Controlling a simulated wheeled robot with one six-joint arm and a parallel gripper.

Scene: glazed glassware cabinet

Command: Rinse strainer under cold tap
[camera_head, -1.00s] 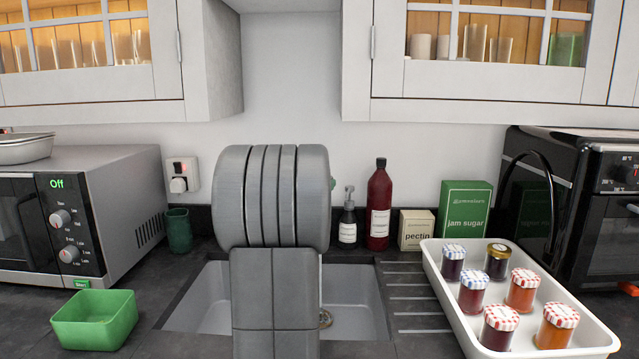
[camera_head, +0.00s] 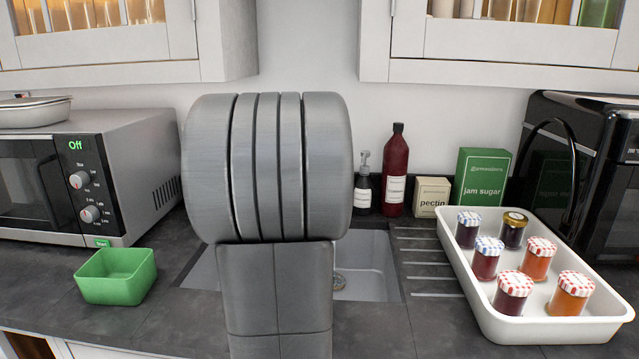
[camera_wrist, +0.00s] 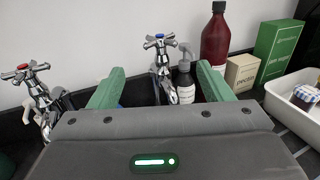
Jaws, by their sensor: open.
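The cold tap (camera_wrist: 160,45), chrome with a blue-centred cross handle, stands between the green fingers of my gripper (camera_wrist: 160,70) in the wrist view. The fingers are apart, and their contact with the tap cannot be judged. The hot tap (camera_wrist: 32,75), with a red-centred handle, stands to the left, outside the fingers. In the head view my arm hides both taps and my gripper. The sink (camera_head: 372,268) shows partly behind my arm, with its drain visible. I cannot make out a strainer in either view.
A soap dispenser (camera_wrist: 185,82) stands close behind the right finger, beside a dark red bottle (camera_wrist: 215,42). A white tray of jars (camera_head: 470,285) is right of the sink. A green tub (camera_head: 115,277) and a microwave (camera_head: 150,150) are left. Cabinets (camera_head: 500,72) hang above.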

